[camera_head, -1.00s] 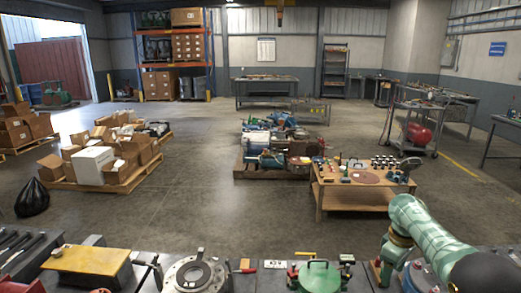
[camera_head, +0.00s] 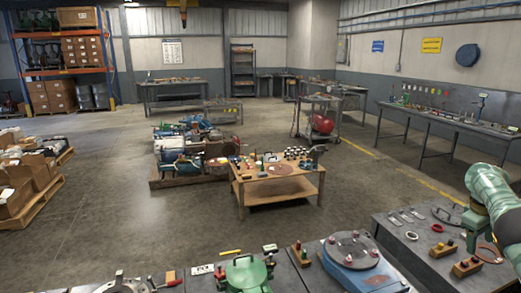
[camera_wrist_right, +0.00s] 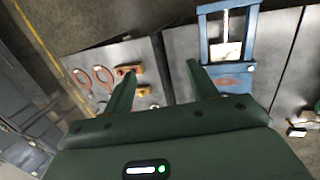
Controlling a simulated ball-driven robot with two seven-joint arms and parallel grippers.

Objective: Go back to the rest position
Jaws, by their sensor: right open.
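My right arm (camera_head: 488,190), pale green, comes into the head view at the right edge, above the dark bench top. Its gripper fingers are not clear there. In the right wrist view, my right gripper (camera_wrist_right: 161,70) shows two dark green fingers spread apart with nothing between them. The fingers are over the bench, between a blue-framed fixture (camera_wrist_right: 255,22) and small red-and-yellow blocks (camera_wrist_right: 128,70). My left gripper and left arm are not in view.
Along the near bench are a blue fixture with a grey disc (camera_head: 350,268), a green round lid (camera_head: 246,274) and small blocks (camera_head: 467,267). A wooden table (camera_head: 243,190) with small parts and a pallet of machinery (camera_head: 160,182) stand beyond. Open concrete floor (camera_head: 110,220) lies left.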

